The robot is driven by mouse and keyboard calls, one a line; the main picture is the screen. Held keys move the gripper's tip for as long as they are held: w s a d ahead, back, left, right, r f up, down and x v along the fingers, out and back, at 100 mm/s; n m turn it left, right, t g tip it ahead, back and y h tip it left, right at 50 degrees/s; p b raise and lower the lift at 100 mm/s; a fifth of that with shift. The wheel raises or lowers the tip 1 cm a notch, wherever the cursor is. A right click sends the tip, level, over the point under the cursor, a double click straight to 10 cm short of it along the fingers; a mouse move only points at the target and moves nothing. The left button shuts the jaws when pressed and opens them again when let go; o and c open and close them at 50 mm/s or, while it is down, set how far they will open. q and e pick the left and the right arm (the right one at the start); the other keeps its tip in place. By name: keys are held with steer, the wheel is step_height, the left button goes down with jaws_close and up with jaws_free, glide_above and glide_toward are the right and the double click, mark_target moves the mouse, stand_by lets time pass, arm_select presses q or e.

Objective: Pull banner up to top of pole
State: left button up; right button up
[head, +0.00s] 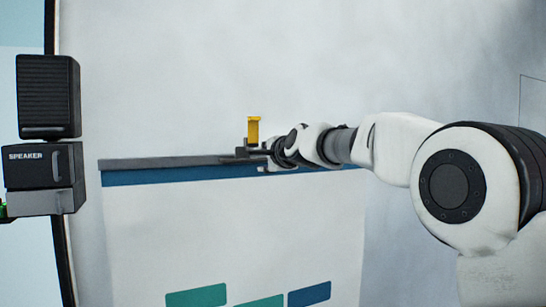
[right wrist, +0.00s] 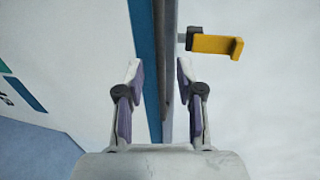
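The banner (head: 230,240) is a white sheet with a blue strip and a grey top bar (head: 160,162), standing raised and slightly tilted in the head view. A yellow hook-like piece (head: 254,130) is just above the bar near its middle. It also shows in the right wrist view (right wrist: 215,45), with a short grey stub towards the bar. My right gripper (head: 262,157) is at the bar below the yellow piece. In the right wrist view its fingers (right wrist: 160,80) are apart, one on each side of the bar; contact is not clear. The pole itself is hidden. My left gripper is not in view.
Two stacked black speakers (head: 48,95) stand at the left, the lower one labelled SPEAKER, above a grey block (head: 45,202). A dark vertical edge (head: 50,25) runs behind them. A pale wall fills the back. The space above the banner looks clear.

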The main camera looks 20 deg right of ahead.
steer(key=v, duration=0.8)
steer(key=shift+s+a, duration=0.1)
steer(key=shift+s, duration=0.1)
